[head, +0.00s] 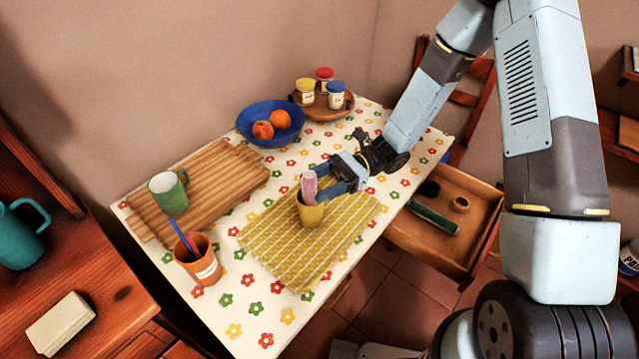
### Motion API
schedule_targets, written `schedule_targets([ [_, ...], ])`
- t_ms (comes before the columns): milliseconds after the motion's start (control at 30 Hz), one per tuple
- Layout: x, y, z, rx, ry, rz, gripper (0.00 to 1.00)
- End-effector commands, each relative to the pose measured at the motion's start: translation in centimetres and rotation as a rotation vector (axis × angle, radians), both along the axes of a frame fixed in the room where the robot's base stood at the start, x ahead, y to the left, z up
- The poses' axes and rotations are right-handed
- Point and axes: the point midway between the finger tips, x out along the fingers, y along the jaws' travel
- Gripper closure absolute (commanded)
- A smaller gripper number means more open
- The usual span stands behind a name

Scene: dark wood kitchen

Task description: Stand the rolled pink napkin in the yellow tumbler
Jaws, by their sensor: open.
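The yellow tumbler (311,214) stands upright on the yellow woven mat (282,259) near the middle of the table. The rolled pink napkin (309,186) stands nearly upright, its upper part showing above the tumbler's rim and its lower end hidden inside. My gripper (316,184) reaches in from the right, just above the tumbler. Its blue fingers are open, one on either side of the napkin; whether either finger touches it I cannot tell.
A terracotta cup (198,265) with a blue stick stands front left. A green mug (169,193) is on the wooden board (218,178). A blue fruit bowl (257,117) and several jars are behind. An open drawer (434,243) juts out at right.

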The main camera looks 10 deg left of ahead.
Motion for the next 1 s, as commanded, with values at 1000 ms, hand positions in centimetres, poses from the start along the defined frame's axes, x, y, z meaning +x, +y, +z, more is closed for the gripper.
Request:
schedule_targets([
  [1000,9.5,-9.8,-0.2,0.0,0.0,-0.002,0.39],
])
